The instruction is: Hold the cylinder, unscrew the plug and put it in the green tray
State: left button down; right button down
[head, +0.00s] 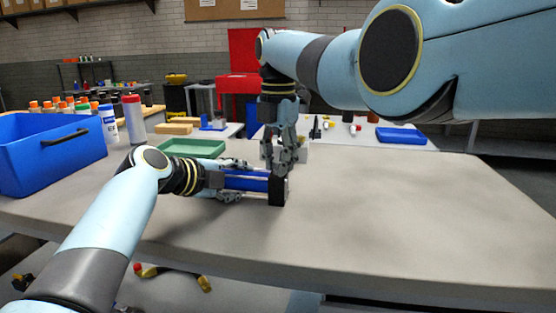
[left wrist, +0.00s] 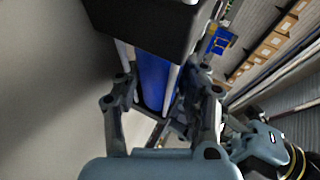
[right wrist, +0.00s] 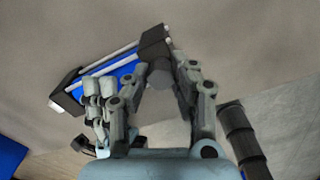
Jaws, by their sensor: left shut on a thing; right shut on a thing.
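The cylinder (head: 247,183) has a blue barrel, pale rods and black end blocks, and lies over the grey table. My left gripper (head: 236,181) is shut around its barrel; the left wrist view shows the barrel (left wrist: 152,80) between the fingers, below a black end block (left wrist: 145,25). The green tray (head: 192,147) stands behind my left gripper and looks empty.
A blue bin (head: 45,155) stands at the table's left. The right part of the table (head: 420,210) is clear. A blue tray (head: 400,136) lies on a table behind.

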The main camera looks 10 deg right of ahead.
pick_arm(q)
jog(key=shift+f, duration=0.15)
pick_arm(e)
jog(key=shift+d+n, duration=0.1)
jog(key=shift+n, duration=0.3)
jog(key=shift+w, duration=0.1)
jog(key=c, duration=1.1)
grip_release()
